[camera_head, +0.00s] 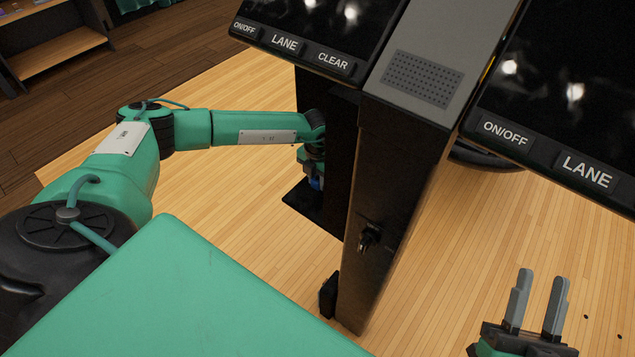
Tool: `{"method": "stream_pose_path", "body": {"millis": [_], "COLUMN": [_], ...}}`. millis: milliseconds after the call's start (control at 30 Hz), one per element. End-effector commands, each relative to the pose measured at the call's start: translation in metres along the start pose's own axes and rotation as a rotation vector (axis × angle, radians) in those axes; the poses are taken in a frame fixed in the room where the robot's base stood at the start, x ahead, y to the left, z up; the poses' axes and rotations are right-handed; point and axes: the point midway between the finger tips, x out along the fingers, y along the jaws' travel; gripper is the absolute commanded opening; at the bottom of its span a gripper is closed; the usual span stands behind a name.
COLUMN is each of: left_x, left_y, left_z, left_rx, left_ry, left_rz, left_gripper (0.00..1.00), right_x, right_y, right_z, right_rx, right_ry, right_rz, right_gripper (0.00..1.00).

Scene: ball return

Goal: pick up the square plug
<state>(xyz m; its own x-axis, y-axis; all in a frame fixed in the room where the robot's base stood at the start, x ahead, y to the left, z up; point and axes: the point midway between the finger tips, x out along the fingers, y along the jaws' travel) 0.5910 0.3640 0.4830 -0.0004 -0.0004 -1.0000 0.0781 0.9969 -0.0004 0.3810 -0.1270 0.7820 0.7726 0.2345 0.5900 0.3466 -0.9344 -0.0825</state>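I cannot clearly make out a square plug. A small dark fitting (369,238) juts from the face of the black console column (392,180), and a small black block (328,296) sits at the column's lower left side; I cannot tell whether either is the plug. My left gripper (317,183) is at the column's left side, above a dark plate. Its fingers are too dark and small to read, and any object in them is hidden. My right gripper (541,280) is at the lower right with two grey fingers pointing up, apart and empty.
Two dark screens with labelled buttons, the left one (333,60) and the right one (560,150), overhang the column. A grey speaker panel (423,80) lies between them. A wooden shelf (60,50) stands far left. The light wooden floor (240,85) is open around the column.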

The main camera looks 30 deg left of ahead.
Motion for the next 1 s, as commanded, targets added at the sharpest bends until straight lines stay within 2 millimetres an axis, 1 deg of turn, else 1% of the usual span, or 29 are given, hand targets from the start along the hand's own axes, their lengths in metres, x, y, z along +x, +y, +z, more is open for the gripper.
{"method": "stream_pose_path", "body": {"millis": [33, 67, 100, 367, 533, 567, 600, 667, 767, 867, 1000], "left_x": [0.0, 0.0, 0.0, -0.001, -0.009, -0.012, -0.017, -0.025, -0.045, -0.071, -0.112], "left_y": [0.0, 0.0, 0.0, 0.0, 0.0, 0.0, 0.0, 0.0, 0.001, 0.0, 0.0], "left_z": [0.0, 0.0, 0.0, 0.0, 0.0, 0.001, 0.001, 0.001, 0.001, 0.001, 0.001], "left_rx": [0.0, 0.0, 0.0, 0.0, 0.0, 0.0, 0.0, 0.0, -0.001, 0.0, 0.0], "left_ry": [0.0, 0.0, 0.0, 0.0, -0.001, -0.001, -0.002, -0.003, -0.004, -0.005, -0.005], "left_rz": [0.0, 0.0, 0.0, 0.0, 0.0, 0.0, 0.0, 0.0, 0.0, 0.0, 0.0], "left_gripper": [0.13, 0.08, 0.05, 0.05, 0.05, 0.05, 0.05, 0.05, 0.05, 0.05, 0.05], "right_x": [0.0, 0.0, 0.0, 0.0, 0.001, 0.0, -0.004, -0.009, -0.017, -0.03, -0.056], "right_y": [0.0, 0.0, 0.0, 0.0, -0.001, -0.001, -0.002, -0.004, -0.007, -0.013, -0.022], "right_z": [0.0, 0.0, 0.0, 0.0, 0.002, 0.005, 0.013, 0.022, 0.038, 0.058, 0.085], "right_rx": [0.0, 0.0, 0.0, 0.001, 0.003, 0.005, 0.011, 0.019, 0.034, 0.053, 0.082], "right_ry": [0.0, -0.001, -0.001, -0.002, -0.022, -0.039, -0.083, -0.136, -0.24, -0.371, -0.565], "right_rz": [0.0, 0.0, 0.0, 0.0, 0.0, 0.001, 0.003, 0.004, 0.006, 0.006, 0.003], "right_gripper": [0.36, 0.36, 0.36, 0.36, 0.36, 0.36, 0.36, 0.36, 0.36, 0.36, 0.36]}}
